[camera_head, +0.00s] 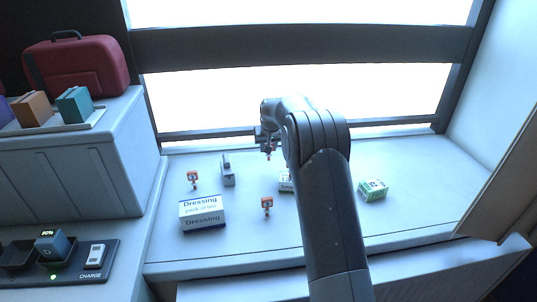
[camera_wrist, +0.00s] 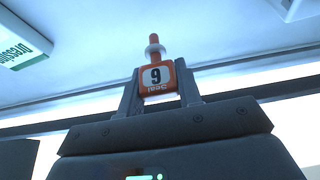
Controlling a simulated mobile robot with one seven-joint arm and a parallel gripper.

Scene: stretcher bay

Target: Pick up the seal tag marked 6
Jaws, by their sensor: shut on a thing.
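My gripper (camera_wrist: 157,92) is shut on an orange and white seal tag (camera_wrist: 156,77), which stands up between the two fingers in the wrist view. Its digit looks like a 9 there, but the word "Seal" on it is upside down, so the tag reads 6 the right way up. In the head view my gripper (camera_head: 268,147) is over the back of the counter, and the held tag is too small to read. Two more orange and white tags stand on the counter, one at the left (camera_head: 193,179) and one nearer the front (camera_head: 267,205); their marks are unreadable.
On the counter (camera_head: 420,205) are a Dressing box (camera_head: 203,213), a small grey item (camera_head: 228,177), a white box (camera_head: 285,181) partly behind my arm and a green-white box (camera_head: 373,190). A charger (camera_head: 75,264), a tray (camera_head: 85,122) and a red case (camera_head: 78,72) are left.

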